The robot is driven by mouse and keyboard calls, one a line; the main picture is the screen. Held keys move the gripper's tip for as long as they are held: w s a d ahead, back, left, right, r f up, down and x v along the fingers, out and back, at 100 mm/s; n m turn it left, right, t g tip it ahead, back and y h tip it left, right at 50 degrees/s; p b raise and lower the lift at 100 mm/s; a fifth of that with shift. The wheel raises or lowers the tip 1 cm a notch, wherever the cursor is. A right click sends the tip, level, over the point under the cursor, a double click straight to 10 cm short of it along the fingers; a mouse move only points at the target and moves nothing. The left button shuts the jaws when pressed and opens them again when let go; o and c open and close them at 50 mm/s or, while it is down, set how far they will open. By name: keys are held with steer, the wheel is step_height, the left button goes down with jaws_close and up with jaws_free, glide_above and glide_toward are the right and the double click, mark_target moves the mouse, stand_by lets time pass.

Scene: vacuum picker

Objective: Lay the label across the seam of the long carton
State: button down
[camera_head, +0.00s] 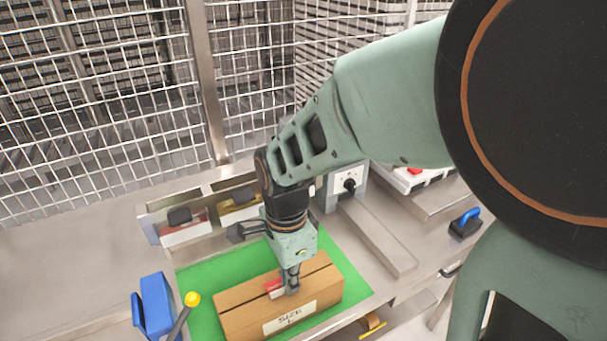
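The long brown carton (240,311) lies on a green mat (205,273), with a dark seam running lengthwise along its top. A white patch with "SIZE" lettering is on its front side. A small red and white piece, which looks like the label (273,288), is on or just above the carton top near the seam, partly hidden by my gripper. My gripper (292,288) points down at the carton top, with its tip right beside the label. The tip is too small to tell whether it touches or holds the label.
A blue holder (157,304) and a yellow-tipped dark tool (191,300) stand left of the carton. Behind the mat are bins with red (184,228) and yellow (239,207) fronts. A grey device with a black knob (349,184) stands behind right. Wire mesh closes the back.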

steer(key=shift+f, duration=0.15)
steer(key=c, duration=2.1)
jaws_free()
steer(key=shift+o, duration=0.3)
steer(key=o, duration=0.7)
step_height(320, 180, up, 8)
steer(key=p, duration=0.6)
steer(key=shift+p, duration=0.35)
